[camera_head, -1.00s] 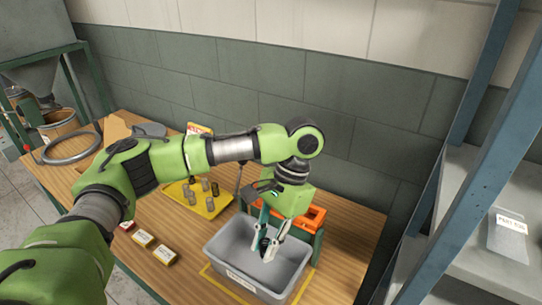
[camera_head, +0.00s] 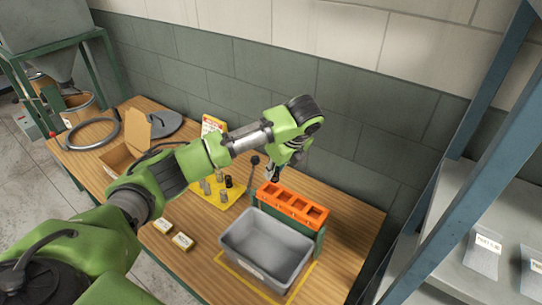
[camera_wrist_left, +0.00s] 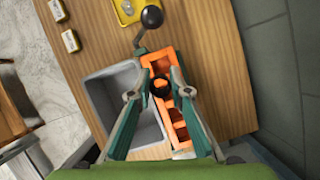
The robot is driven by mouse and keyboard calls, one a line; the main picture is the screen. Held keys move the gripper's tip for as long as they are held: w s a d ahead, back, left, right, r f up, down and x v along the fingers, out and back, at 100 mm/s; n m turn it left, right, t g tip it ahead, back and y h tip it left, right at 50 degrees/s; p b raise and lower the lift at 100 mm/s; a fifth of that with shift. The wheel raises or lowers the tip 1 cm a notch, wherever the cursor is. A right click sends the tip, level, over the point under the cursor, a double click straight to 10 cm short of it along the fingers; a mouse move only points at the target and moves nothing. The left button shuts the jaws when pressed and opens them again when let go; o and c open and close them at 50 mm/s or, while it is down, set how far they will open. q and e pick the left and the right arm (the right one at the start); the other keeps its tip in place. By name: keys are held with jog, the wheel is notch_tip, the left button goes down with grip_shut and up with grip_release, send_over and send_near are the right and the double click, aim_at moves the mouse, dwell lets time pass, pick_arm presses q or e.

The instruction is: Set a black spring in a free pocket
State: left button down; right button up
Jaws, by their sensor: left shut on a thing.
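My left gripper (camera_head: 272,174) is shut on a small black spring (camera_wrist_left: 161,86), seen end-on between the fingertips in the left wrist view. The gripper is raised over the left end of the orange pocket block (camera_head: 314,222) in the head view. In the left wrist view the block (camera_wrist_left: 171,58) lies behind the spring, with several pockets in a row. The pockets that show look empty; the spring and fingers hide part of the block. I cannot tell the gap between spring and block. My right gripper is not in view.
The grey bin (camera_head: 247,262) stands in front of the block and looks empty. A yellow tray (camera_head: 234,197) with several upright springs is left of it, with a dark ball-topped lever (camera_wrist_left: 152,17) between. Small boxes (camera_head: 183,241) lie at the front edge. A shelf stands right.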

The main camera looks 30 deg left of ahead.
pick_arm(q)
jog(key=shift+w+a+f+m+t+h+p, duration=0.15)
jog(key=shift+w+a+f+m, duration=0.1)
jog(key=shift+a+f+m, duration=0.35)
jog(key=shift+w+a+f+m+t+h+p, duration=0.15)
jog(key=shift+w+a+f+m, duration=0.2)
jog(key=shift+f, duration=0.3)
jog(key=shift+s+d+f, duration=0.1)
jog(key=shift+d+f, duration=0.05)
jog(key=shift+f, duration=1.15)
jog(key=shift+f+b, duration=0.3)
jog(key=shift+f, duration=0.8)
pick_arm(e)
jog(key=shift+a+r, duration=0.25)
pick_arm(q)
jog(key=shift+s+f, duration=0.1)
jog(key=shift+s, duration=0.05)
jog(key=c, duration=1.8)
grip_release()
jog(key=shift+c, duration=0.2)
jog(key=shift+o, duration=0.3)
